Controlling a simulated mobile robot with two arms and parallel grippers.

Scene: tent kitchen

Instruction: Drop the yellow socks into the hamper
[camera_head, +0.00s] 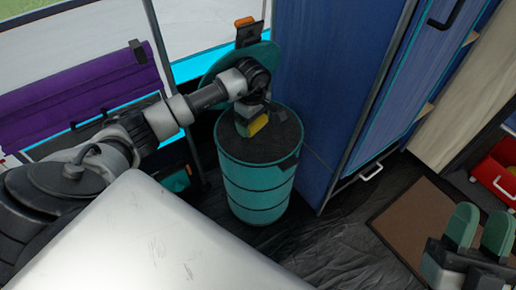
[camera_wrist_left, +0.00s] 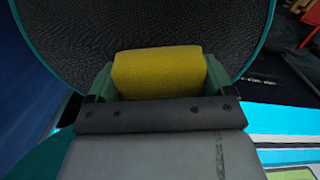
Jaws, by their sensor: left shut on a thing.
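The yellow socks (camera_head: 257,125) are a small yellow bundle. My left gripper (camera_head: 250,122) is shut on them, over the mouth of the hamper. In the left wrist view the socks (camera_wrist_left: 160,72) sit between the two green fingers. The hamper (camera_head: 258,188) is a teal cylinder with a dark interior. Its dark inside and teal rim (camera_wrist_left: 268,30) fill the upper part of the left wrist view. I cannot tell whether the socks are below the rim. My right gripper (camera_head: 480,228) is open and empty at the lower right of the head view.
A teal round lid (camera_head: 220,62) stands behind the hamper. A blue cabinet (camera_head: 315,90) rises close on the hamper's right. A purple rolled cloth (camera_head: 75,100) lies at the left. A brown mat (camera_head: 418,218) and a red drawer (camera_head: 495,175) are at the right.

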